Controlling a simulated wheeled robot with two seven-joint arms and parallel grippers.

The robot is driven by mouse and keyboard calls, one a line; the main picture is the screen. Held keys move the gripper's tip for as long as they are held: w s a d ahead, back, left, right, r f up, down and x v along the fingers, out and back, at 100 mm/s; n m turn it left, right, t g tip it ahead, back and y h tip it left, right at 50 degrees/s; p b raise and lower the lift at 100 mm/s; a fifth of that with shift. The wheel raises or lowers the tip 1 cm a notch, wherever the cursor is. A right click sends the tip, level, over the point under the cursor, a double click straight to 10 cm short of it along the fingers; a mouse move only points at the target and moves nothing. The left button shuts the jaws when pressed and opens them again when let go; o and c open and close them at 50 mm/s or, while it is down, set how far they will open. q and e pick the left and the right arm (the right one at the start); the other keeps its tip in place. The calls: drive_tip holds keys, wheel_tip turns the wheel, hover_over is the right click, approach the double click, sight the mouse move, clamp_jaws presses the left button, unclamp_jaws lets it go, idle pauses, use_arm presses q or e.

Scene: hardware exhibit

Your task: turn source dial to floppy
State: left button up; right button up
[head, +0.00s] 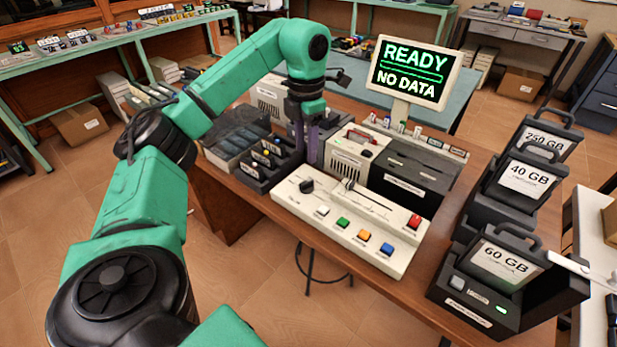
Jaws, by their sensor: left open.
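The control panel (376,228) is a cream box on the wooden table. A black round dial (306,185) sits at its left end; its label is too small to read. My left gripper (307,158) points down just behind the dial, between the black slotted rack and the cream drive box. Its purple fingers are open, seem empty and look apart from the dial. The fingertips are partly hidden among the objects there. The screen (412,72) reads "READY" and "NO DATA". My right gripper is out of view.
The panel also has a slider (349,185) and several coloured buttons (342,222). A black slotted rack (266,165) and a cream drive box (348,152) flank the gripper. Labelled drives of 60 GB (497,262), 40 GB (525,180) and 250 GB (543,138) stand right.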

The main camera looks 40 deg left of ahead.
sight(306, 182)
use_arm(q)
wheel_tip(306, 182, down, 10)
drive_tip(key=shift+r, duration=0.15)
clamp_jaws()
